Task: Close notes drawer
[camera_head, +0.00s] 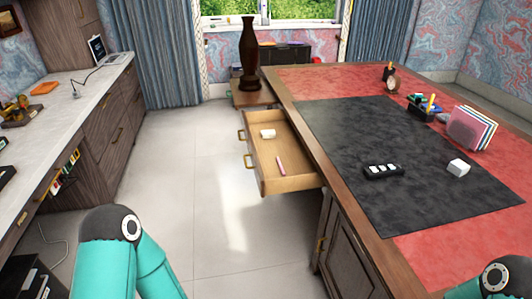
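A wooden drawer (289,184) stands pulled out from the left side of the desk (317,158). Its front faces left and carries two brass handles, a far one (241,134) and a near one (248,161). A small white object (268,133) and a pink pen-like stick (281,164) lie inside the drawer. Neither gripper is in view. Only teal links of my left arm show at the bottom left and part of my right arm at the bottom right corner.
The desktop holds a black block with white pieces (384,171), a white cube (458,168) and a paper holder (470,130). A dark vase (249,60) stands beyond. The floor (210,190) left of the drawer is clear.

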